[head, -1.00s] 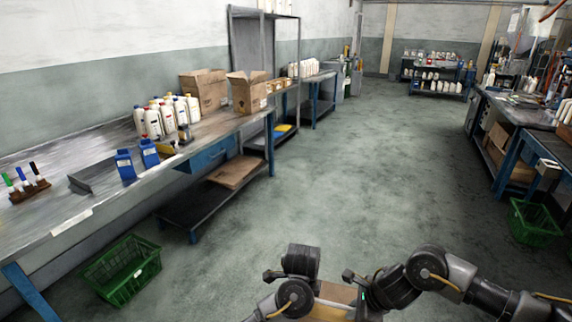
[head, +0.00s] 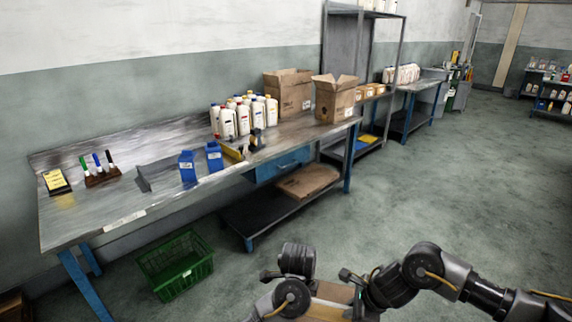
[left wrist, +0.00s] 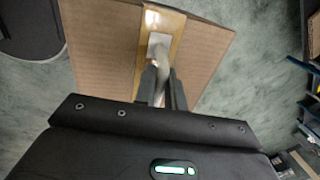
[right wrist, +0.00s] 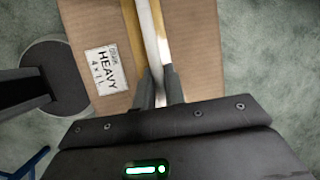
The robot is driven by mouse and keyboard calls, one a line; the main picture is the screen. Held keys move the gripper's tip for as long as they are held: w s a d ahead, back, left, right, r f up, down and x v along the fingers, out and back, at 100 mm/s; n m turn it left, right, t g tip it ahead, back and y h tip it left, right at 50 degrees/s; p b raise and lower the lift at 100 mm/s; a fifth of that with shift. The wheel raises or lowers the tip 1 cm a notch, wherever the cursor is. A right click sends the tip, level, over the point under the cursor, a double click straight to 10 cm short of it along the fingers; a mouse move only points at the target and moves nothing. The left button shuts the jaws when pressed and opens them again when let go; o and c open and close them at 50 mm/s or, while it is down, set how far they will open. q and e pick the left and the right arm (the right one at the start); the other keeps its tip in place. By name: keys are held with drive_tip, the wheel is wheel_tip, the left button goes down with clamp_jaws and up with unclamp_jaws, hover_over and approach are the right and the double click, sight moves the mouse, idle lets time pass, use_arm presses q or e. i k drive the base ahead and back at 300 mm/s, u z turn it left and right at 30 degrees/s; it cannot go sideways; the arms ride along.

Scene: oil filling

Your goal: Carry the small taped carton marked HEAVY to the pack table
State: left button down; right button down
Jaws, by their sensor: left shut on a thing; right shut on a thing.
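The small brown carton (head: 330,296) is held low in front of me, partly hidden by my arms in the head view. Its label with HEAVY (right wrist: 106,68) and its tape strip show in the right wrist view. My right gripper (right wrist: 158,85) is shut on the carton at a pale strip. My left gripper (left wrist: 161,85) is shut on the carton's other side (left wrist: 100,45), also at a pale strip by the tape. The carton hangs above the floor. A long grey table (head: 120,212) with blue legs, likely the pack table, stands ahead and left.
The floor (head: 450,200) to the right is clear.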

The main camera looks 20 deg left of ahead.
sight(105, 198)
drive_tip(key=u, duration=0.45)
drive_tip(key=i, duration=0.5)
drive_tip(key=u, duration=1.15)
drive_tip(key=i, duration=0.6)
drive_tip(key=u, duration=0.4)
